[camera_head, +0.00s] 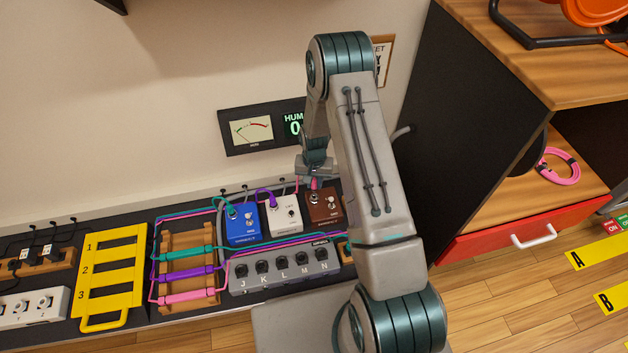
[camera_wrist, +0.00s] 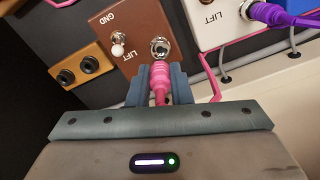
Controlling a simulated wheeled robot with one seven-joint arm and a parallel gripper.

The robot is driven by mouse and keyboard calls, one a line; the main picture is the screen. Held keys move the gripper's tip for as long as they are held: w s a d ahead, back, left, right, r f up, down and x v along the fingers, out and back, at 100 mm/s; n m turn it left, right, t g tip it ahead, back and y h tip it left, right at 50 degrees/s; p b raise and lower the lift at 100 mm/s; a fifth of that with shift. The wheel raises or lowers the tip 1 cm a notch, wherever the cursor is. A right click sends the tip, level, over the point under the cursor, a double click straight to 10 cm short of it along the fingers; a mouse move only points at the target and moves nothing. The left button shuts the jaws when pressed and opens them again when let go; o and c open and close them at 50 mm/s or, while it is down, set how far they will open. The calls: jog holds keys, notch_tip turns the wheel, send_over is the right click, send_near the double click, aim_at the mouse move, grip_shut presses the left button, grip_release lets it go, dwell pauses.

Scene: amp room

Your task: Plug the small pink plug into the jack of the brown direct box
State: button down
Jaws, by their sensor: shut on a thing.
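The brown direct box (camera_head: 325,208) stands at the right end of a row of three boxes. In the wrist view the brown box (camera_wrist: 127,40) shows its silver jack (camera_wrist: 160,47) just ahead of my gripper (camera_wrist: 160,72). The jaws are shut on the small pink plug (camera_wrist: 159,90), whose tip points at the jack. The plug's front end is close to the jack; I cannot tell whether it touches or has entered. In the head view the pink plug (camera_head: 314,183) shows just above the brown box, beside my gripper (camera_head: 316,172).
A blue box (camera_head: 241,222) and a white box (camera_head: 284,213) carry teal and purple cables. A grey unit labelled J to N (camera_head: 284,270), a wooden cable rack (camera_head: 187,268) and a yellow frame (camera_head: 110,273) stand in front and left. A dark cabinet (camera_head: 465,120) is right.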

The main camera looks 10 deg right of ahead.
aim_at(314, 189)
jog(key=shift+f+b, duration=1.35)
jog(key=shift+f, duration=0.8)
jog(key=c, duration=1.2)
grip_release()
jog(key=shift+c, duration=0.2)
notch_tip(314, 189, up, 14)
jog(key=p, duration=0.5)
jog(key=shift+f, duration=0.1)
jog(key=shift+s+a, duration=0.1)
